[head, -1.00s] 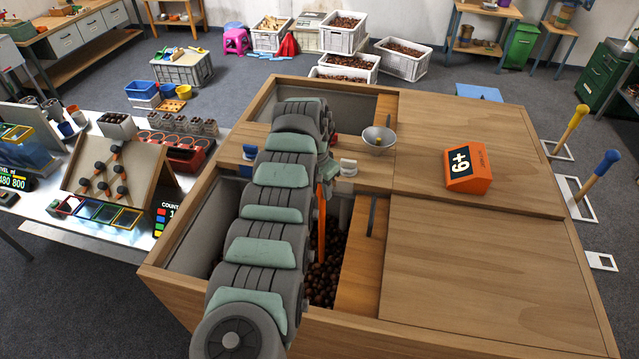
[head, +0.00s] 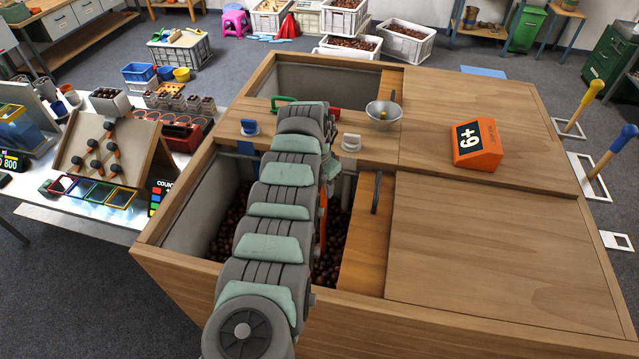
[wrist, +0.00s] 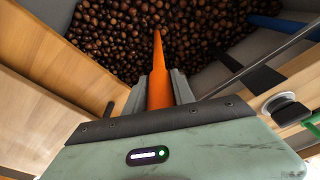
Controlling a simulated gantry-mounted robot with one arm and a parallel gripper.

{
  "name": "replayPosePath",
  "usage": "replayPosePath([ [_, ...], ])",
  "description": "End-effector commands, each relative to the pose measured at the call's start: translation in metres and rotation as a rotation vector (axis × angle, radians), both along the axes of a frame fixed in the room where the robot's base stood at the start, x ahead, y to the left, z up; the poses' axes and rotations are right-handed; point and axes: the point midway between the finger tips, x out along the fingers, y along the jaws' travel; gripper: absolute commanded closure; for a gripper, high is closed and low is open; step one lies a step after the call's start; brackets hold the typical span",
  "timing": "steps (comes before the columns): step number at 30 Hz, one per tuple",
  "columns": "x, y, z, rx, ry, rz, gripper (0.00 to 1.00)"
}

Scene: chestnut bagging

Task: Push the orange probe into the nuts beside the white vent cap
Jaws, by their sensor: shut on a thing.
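The orange probe (wrist: 158,75) is long and tapered. My gripper (wrist: 160,88) is shut on its thick end. In the wrist view its narrow end points into the bin, over the brown nuts (wrist: 110,40). I cannot tell whether the tip is in the nuts or just above them. In the head view, part of the probe (head: 323,230) shows to the right of my arm, with nuts (head: 328,262) behind and below it. The white vent cap (head: 351,142) sits on the wooden crossbar, right of my arm; it also shows at right in the wrist view (wrist: 287,108). My arm mostly hides the gripper in the head view.
A blue-and-white cap (head: 249,127) sits on the crossbar left of my arm. A wooden slat (head: 364,235) borders the open bin on the right.

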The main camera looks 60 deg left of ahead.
Motion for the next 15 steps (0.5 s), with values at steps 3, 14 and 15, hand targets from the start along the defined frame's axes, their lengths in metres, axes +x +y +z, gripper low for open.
replayPosePath([
  [3,0.004,-0.004,-0.016,0.0,0.0,-0.007,1.0],
  [14,0.011,-0.01,-0.041,0.0,0.0,-0.019,1.0],
  [15,0.011,-0.011,-0.042,0.0,0.0,-0.019,1.0],
])
